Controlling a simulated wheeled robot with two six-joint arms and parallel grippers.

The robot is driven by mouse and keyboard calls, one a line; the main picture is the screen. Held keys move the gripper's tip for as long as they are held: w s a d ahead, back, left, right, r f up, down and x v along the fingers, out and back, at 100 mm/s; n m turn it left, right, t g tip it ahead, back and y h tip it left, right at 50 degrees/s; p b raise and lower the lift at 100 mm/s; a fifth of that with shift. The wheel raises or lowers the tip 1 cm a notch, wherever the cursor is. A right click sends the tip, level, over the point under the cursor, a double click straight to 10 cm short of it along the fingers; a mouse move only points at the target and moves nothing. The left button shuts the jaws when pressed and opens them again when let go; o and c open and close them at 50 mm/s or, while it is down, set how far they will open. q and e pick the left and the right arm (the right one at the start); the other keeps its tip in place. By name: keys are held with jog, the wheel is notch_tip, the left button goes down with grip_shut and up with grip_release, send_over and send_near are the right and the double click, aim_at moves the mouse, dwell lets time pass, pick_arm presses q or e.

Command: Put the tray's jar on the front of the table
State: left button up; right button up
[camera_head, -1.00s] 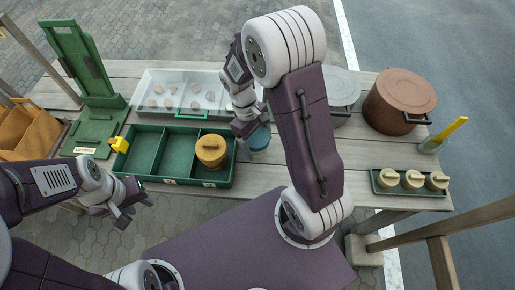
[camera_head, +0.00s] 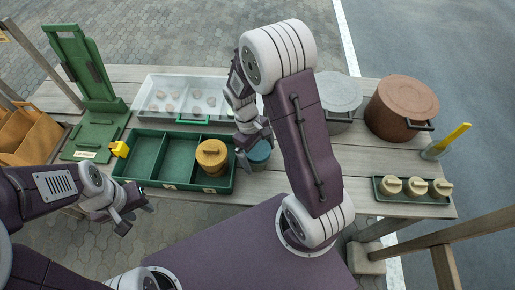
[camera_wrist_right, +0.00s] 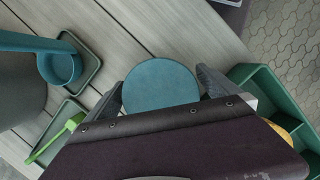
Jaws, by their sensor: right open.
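A teal jar (camera_head: 262,153) with a round lid stands on the table just right of the green divided tray (camera_head: 175,185). My right gripper (camera_head: 255,146) is open at the jar and partly hides it. In the right wrist view the teal lid (camera_wrist_right: 160,84) lies between its two spread fingers, which are not closed on it. A yellow jar (camera_head: 211,156) stands in the tray's right compartment; the other compartments look empty. In the right wrist view only a sliver of the yellow jar shows. My left gripper (camera_head: 134,213) is open and empty, in front of the tray's left end.
Behind are a clear bin (camera_head: 155,83) with several small lumps, a grey pot (camera_head: 340,92) and a brown pot (camera_head: 399,103). A small green tray (camera_head: 382,194) holds 3 small jars at the right. A green stand (camera_head: 90,125) and yellow block (camera_head: 120,149) are at left.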

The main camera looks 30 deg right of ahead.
jog(key=p+v, duration=0.2)
jog(key=v, duration=1)
jog(key=s+f+m+t+y, duration=0.1)
jog(key=s+f+m+t, duration=0.2)
jog(key=s, duration=0.4)
jog(key=shift+s+a+m+t+y, duration=0.35)
jog(key=shift+m+t, duration=0.25)
jog(key=shift+m, duration=0.6)
jog(key=shift+w, duration=0.2)
jog(key=shift+s+r+p, duration=0.1)
jog(key=shift+r+p, duration=0.75)
jog(key=shift+p, duration=0.05)
